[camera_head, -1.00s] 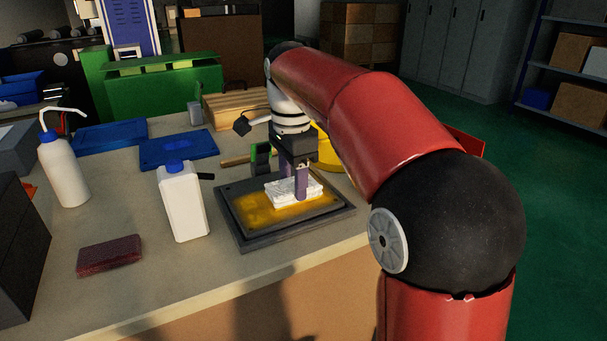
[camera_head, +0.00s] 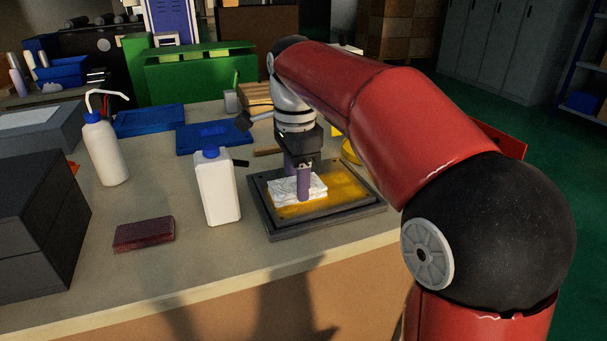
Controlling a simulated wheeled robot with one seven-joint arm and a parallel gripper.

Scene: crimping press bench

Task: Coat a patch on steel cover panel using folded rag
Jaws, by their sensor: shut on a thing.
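The folded rag (camera_head: 285,193) is white and layered. It lies on the left part of the steel cover panel (camera_head: 258,185). My gripper (camera_head: 300,184) points down and is shut on the rag, one purple finger in front of it and the other mostly behind. The panel is dark grey and sits on the bench inside a raised dark border. A yellow-amber wet-looking coat (camera_head: 343,186) shows on the panel to the right of the rag and along its front edge. The surface under the rag is hidden.
A white bottle with a blue cap (camera_head: 217,190) stands close left of the panel. A dark red pad (camera_head: 144,233) lies further left, near a white squeeze bottle (camera_head: 104,150). Blue trays (camera_head: 209,137) lie behind. The bench front (camera_head: 200,270) is clear.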

